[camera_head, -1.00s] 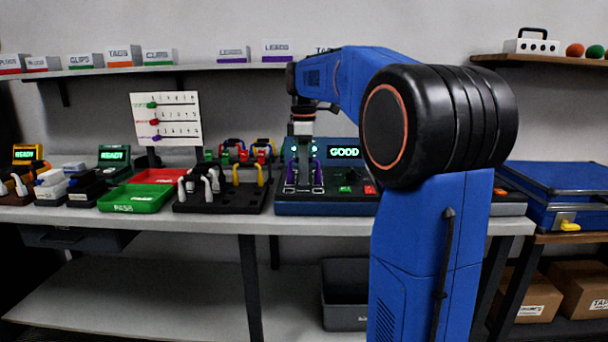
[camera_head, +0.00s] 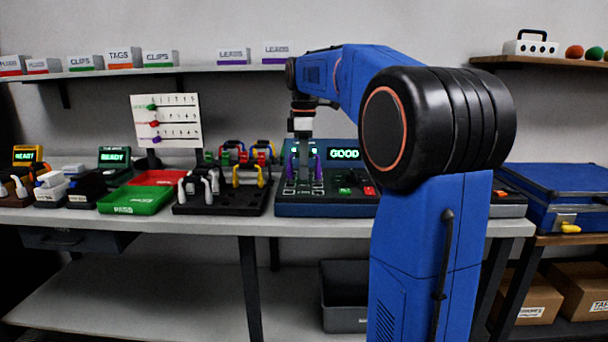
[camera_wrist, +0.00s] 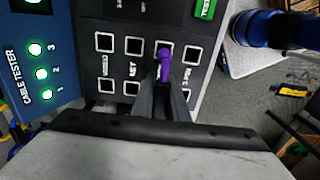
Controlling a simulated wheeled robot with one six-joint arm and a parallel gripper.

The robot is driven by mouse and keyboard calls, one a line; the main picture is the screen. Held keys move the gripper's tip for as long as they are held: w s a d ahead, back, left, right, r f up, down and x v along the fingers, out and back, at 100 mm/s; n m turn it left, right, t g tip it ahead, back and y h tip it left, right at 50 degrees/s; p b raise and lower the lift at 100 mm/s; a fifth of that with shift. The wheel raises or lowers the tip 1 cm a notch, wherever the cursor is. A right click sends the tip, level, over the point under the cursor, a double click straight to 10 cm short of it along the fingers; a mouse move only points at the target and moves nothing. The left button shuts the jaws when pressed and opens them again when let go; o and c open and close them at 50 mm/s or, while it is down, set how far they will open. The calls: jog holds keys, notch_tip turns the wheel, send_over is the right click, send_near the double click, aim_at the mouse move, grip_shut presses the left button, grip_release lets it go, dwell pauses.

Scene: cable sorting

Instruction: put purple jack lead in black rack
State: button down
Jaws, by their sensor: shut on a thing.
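The purple jack lead (camera_head: 318,161) is an upside-down U above the sockets of the blue cable tester (camera_head: 325,209). My gripper (camera_head: 304,172) points down and is shut on it. In the wrist view the lead's purple end (camera_wrist: 164,58) shows beyond my fingertips (camera_wrist: 166,88), over the socket panel; the rest of the lead is hidden by the fingers. The lead looks raised off the panel. The black rack (camera_head: 222,207) stands just left of the tester and holds white-grey leads and a yellow lead.
More coloured leads (camera_head: 240,148) stand behind the rack. A green tray (camera_head: 136,200) and a red tray (camera_head: 160,177) lie further left. The tester's screen (camera_head: 344,153) reads GOOD. A shelf (camera_head: 190,69) with labelled boxes runs above. A blue case (camera_head: 560,190) is at right.

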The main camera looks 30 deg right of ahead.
jog(key=shift+r, duration=5.45)
